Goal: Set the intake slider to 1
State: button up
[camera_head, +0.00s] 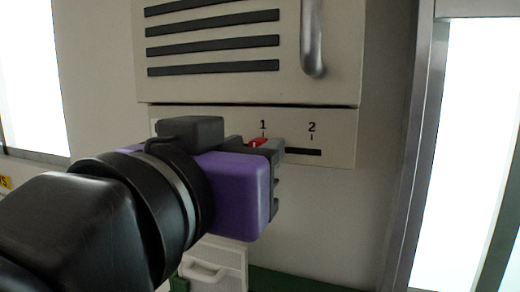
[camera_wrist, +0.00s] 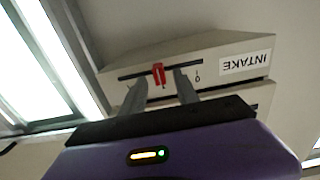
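The red intake slider knob (camera_head: 258,142) sits in a dark horizontal slot just below the mark 1, very slightly left of it in the head view. In the wrist view the knob (camera_wrist: 158,74) stands upright between the two grey fingers of my gripper (camera_wrist: 158,86). A gap shows on both sides of the knob, so the fingers are apart and not closed on it. In the head view my gripper (camera_head: 268,146) is at the panel and covers the left part of the slot.
The slider panel (camera_head: 335,121) has a mark 2 to the right. An INTAKE label (camera_wrist: 246,62) shows upside down in the wrist view, near a 0 mark. Above the panel are dark vent slats (camera_head: 215,43) and a metal handle (camera_head: 312,45). A metal frame (camera_head: 418,150) stands right.

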jog(key=b+v, duration=0.2)
jog(key=v, duration=0.5)
jog(key=shift+s+a+b, duration=0.15)
jog(key=shift+s+b, duration=0.15)
jog(key=shift+s, duration=0.05)
jog(key=shift+r, duration=0.15)
